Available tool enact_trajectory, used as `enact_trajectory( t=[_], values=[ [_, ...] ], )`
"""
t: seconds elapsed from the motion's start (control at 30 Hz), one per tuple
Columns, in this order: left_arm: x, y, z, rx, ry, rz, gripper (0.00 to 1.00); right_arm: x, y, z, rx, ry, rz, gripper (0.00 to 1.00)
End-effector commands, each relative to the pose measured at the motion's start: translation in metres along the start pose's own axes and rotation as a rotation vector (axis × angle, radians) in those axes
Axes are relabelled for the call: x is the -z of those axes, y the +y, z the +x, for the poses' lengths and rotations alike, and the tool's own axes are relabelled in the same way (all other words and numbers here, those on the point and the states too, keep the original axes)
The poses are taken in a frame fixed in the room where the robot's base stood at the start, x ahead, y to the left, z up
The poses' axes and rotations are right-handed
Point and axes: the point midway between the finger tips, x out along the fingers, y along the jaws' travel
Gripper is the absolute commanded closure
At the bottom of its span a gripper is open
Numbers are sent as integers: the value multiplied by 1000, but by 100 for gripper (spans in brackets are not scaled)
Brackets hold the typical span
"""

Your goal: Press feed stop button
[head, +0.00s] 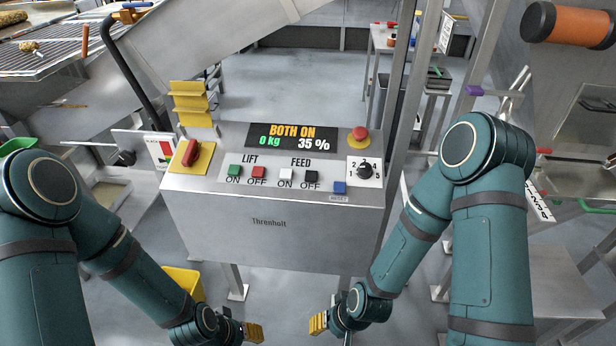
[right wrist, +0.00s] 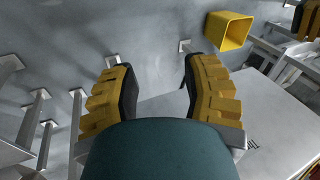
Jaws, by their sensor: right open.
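The control panel (head: 225,200) stands in the middle of the head view. Its display (head: 293,137) reads BOTH ON, 0 kg, 35 %. Under the FEED label are a white ON button (head: 285,173) and a black OFF button (head: 311,176). My right gripper (head: 320,323) hangs low in front of the panel, well below the buttons and apart from them. In the right wrist view its yellow fingers (right wrist: 157,68) are spread and empty. My left gripper (head: 252,332) is also low, left of the right one; its opening cannot be made out.
Green (head: 234,171) and red (head: 258,172) LIFT buttons, a blue reset button (head: 339,187), a selector dial (head: 365,171), a red rotary switch (head: 191,154) and a red emergency stop (head: 360,134) share the panel. A yellow bin (head: 185,283) stands below left.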

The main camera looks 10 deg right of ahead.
Motion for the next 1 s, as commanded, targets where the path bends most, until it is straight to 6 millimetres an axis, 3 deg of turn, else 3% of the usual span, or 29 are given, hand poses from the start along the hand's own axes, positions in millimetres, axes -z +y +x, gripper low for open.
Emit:
enact_trajectory(
  t=[0.4,0.53,1.0],
  values=[
    [0,0,0,0,0,0,53,0,0,0,0,0,0,54],
    [0,0,0,0,0,0,53,0,0,0,0,0,0,100],
    [0,0,0,0,0,0,53,0,0,0,0,0,0,100]
  ],
)
